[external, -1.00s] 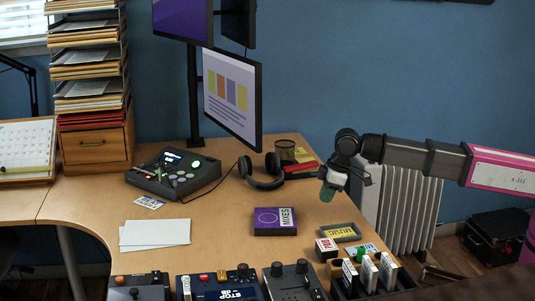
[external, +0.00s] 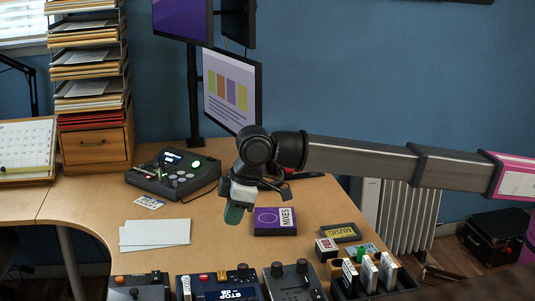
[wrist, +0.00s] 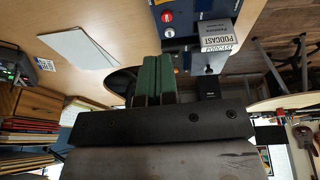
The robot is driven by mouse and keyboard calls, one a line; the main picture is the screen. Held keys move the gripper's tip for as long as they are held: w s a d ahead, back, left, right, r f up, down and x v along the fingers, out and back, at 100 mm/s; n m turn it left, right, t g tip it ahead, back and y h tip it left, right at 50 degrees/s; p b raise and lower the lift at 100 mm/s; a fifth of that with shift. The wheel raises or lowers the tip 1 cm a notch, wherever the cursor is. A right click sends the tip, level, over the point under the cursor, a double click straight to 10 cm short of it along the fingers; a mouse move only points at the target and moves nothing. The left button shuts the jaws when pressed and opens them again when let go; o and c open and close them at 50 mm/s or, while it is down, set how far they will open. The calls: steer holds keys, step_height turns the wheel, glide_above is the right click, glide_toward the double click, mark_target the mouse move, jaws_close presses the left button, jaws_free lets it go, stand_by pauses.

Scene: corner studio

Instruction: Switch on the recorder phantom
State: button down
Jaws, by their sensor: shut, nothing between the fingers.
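No label that I can read says recorder or phantom, so I cannot tell which device is the recorder. A dark console (external: 172,175) with a small lit screen and a glowing green button stands at the back left of the desk. Part of it shows at the left edge of the wrist view (wrist: 18,70). Along the front edge are a blue box (external: 218,287) marked STOP dB, a dark box with an orange knob (external: 138,287) and a dark box with knobs (external: 293,279). My gripper (external: 234,215), with green fingertips (wrist: 158,76), is shut and empty above the middle of the desk.
A purple MIXES box (external: 275,222) lies just right of my gripper. White sheets (external: 155,233) lie to its left. Headphones are mostly hidden behind my arm. A yellow-labelled MUSIC box (external: 340,232) and a rack of labelled cards (external: 372,277) stand at the front right.

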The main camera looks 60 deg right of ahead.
mark_target(219, 276)
stand_by(0.3)
steer(key=x, duration=1.3)
steer(key=shift+s+d+f, duration=0.2)
steer(key=shift+s+d, duration=0.1)
steer(key=shift+d, duration=0.05)
steer(key=shift+f, duration=0.35)
steer(key=shift+w+d+f, duration=0.1)
steer(key=shift+f, duration=0.15)
steer(key=shift+s+a+r, duration=0.25)
steer(key=shift+s+a, duration=0.3)
steer(key=shift+r, duration=0.1)
